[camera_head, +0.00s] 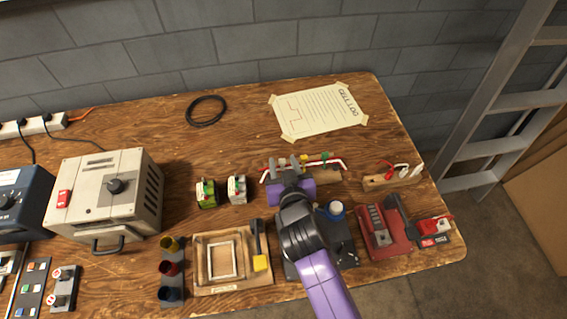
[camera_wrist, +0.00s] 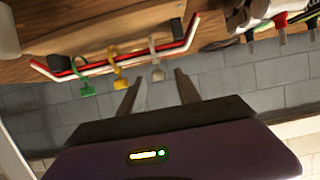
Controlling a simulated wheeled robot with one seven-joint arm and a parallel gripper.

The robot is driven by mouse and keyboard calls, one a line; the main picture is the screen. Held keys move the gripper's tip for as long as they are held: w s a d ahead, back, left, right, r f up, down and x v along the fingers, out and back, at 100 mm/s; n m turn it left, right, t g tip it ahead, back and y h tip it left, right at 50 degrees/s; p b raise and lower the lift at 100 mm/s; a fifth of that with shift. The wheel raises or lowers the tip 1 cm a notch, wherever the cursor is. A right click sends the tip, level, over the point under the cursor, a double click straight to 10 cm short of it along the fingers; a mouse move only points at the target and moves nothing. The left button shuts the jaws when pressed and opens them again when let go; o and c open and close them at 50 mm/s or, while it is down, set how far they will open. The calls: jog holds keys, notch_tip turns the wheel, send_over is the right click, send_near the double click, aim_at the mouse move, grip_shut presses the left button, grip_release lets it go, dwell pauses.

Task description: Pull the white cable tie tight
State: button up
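My gripper (camera_wrist: 156,92) is open, one finger on each side of that end, with no clear contact. A yellow tie (camera_wrist: 120,83) and a green tie (camera_wrist: 87,90) sit along the same bundle, left of the white one. In the head view my gripper (camera_head: 289,166) is at the bundle and partly hides it. The green tie (camera_head: 325,157) shows to its right.
The bundle is on the wooden bench (camera_head: 140,115). Two small connector blocks (camera_head: 207,194) stand to the left. A red device (camera_head: 385,232) and a wooden block with wires (camera_head: 392,178) are to the right. The bench behind the bundle is mostly clear, with a taped paper (camera_head: 320,110).

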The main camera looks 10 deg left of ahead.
grip_shut()
dwell(1.3)
